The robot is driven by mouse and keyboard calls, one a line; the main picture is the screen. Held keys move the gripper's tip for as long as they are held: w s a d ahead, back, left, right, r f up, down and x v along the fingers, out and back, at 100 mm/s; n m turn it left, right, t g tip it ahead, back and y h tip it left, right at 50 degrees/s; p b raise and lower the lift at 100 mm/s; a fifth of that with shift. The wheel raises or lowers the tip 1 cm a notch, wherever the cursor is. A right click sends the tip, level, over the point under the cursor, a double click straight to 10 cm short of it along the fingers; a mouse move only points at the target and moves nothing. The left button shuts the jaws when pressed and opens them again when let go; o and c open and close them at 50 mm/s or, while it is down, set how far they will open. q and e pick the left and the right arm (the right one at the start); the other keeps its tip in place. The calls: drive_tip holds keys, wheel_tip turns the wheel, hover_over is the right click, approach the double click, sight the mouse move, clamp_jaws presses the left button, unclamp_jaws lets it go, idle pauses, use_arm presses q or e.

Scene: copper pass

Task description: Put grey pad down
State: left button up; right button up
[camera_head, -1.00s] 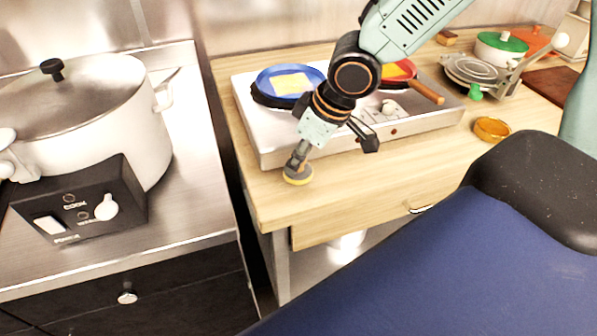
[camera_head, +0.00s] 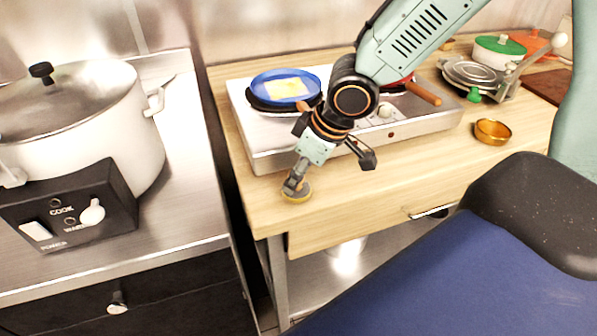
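My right gripper (camera_head: 295,180) points down over the front left of the wooden counter (camera_head: 390,190). It looks shut on the grey pad (camera_head: 297,195), a small round disc with a grey top and a yellowish rim. The pad is at the fingertips, in front of the hob's left front corner. I cannot tell whether its underside touches the counter. The fingers are small and partly hidden by the gripper body. My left gripper is not in view.
A steel hob (camera_head: 270,147) stands behind, with a blue pan (camera_head: 262,88) on it. An amber bowl (camera_head: 492,133) is at the right. A large white cooker (camera_head: 135,140) stands on the left steel counter. The wood in front of the hob is clear.

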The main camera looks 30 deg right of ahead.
drive_tip(key=shift+w+a, duration=0.1)
drive_tip(key=shift+a, duration=0.15)
drive_tip(key=shift+d+r+p, duration=0.25)
drive_tip(key=shift+p, duration=0.05)
drive_tip(key=p+v, duration=0.6)
drive_tip(key=v, duration=0.6)
drive_tip(key=s+a+f+m+g+y, duration=0.1)
drive_tip(key=s+a+f+m+g, duration=0.1)
drive_tip(key=s+a+f, duration=0.4)
drive_tip(key=s+a+f+m+g+y, duration=0.1)
drive_tip(key=s+a+f+m+g, duration=0.2)
drive_tip(key=f, duration=0.6)
drive_tip(key=s+d+f+m+t+h, duration=0.1)
drive_tip(key=s+f+h, duration=0.3)
drive_tip(key=s+f, duration=0.7)
drive_tip(key=shift+s+d+m, duration=0.4)
drive_tip(key=shift+s+d, duration=0.1)
drive_tip(key=shift+d, duration=0.25)
